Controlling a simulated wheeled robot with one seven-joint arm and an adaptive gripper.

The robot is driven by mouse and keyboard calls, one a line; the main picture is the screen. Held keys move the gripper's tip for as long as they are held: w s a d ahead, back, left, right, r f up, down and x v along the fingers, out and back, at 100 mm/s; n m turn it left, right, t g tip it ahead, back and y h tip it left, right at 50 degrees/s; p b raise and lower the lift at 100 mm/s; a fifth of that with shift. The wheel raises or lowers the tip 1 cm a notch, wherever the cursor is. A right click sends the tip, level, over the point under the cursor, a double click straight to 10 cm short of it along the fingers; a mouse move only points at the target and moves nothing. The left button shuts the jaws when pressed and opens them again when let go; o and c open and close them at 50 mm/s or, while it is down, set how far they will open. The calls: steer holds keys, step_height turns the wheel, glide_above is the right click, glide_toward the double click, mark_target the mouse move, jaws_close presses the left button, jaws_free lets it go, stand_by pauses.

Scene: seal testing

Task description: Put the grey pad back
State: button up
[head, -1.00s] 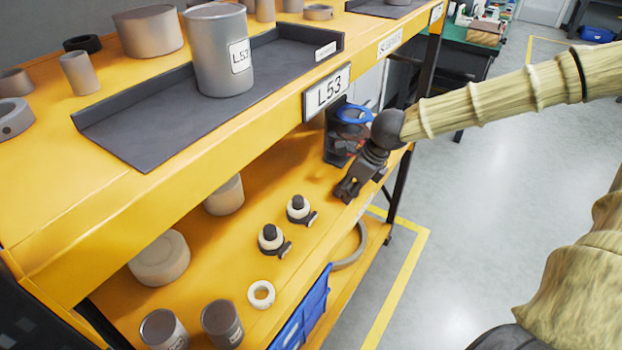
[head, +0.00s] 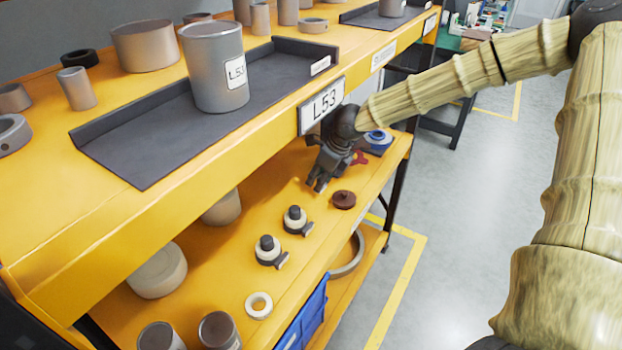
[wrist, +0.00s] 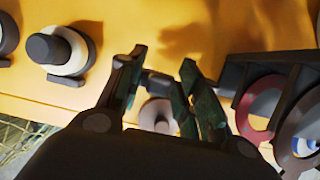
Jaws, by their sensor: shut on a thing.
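My gripper (head: 318,184) hangs above the middle shelf, below the L53 label. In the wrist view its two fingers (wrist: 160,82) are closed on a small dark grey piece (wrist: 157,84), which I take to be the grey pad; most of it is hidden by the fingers. A brown round disc with a knob (head: 343,199) lies on the shelf just right of the gripper. It also shows beyond the fingers in the wrist view (wrist: 158,114). A dark rack with upright slots (wrist: 262,75) stands to the right in the wrist view, holding a red ring (wrist: 262,107).
Two white-ringed pieces with black knobs (head: 297,220) (head: 268,250) stand on the shelf left of the gripper. A white ring (head: 259,305) lies nearer. The upper shelf edge (head: 210,170) overhangs. A blue round piece (head: 378,139) is behind the gripper.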

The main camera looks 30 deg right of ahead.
steer(key=w, duration=0.4)
steer(key=shift+w+a+f, duration=0.2)
steer(key=shift+w+a, duration=0.1)
steer(key=shift+f+p, duration=0.5)
steer(key=shift+f, duration=1.25)
steer(key=shift+f, duration=0.1)
steer(key=o, duration=1)
steer(key=shift+c, duration=0.2)
steer(key=v, duration=0.7)
steer(key=shift+r, duration=0.3)
steer(key=shift+d, duration=0.1)
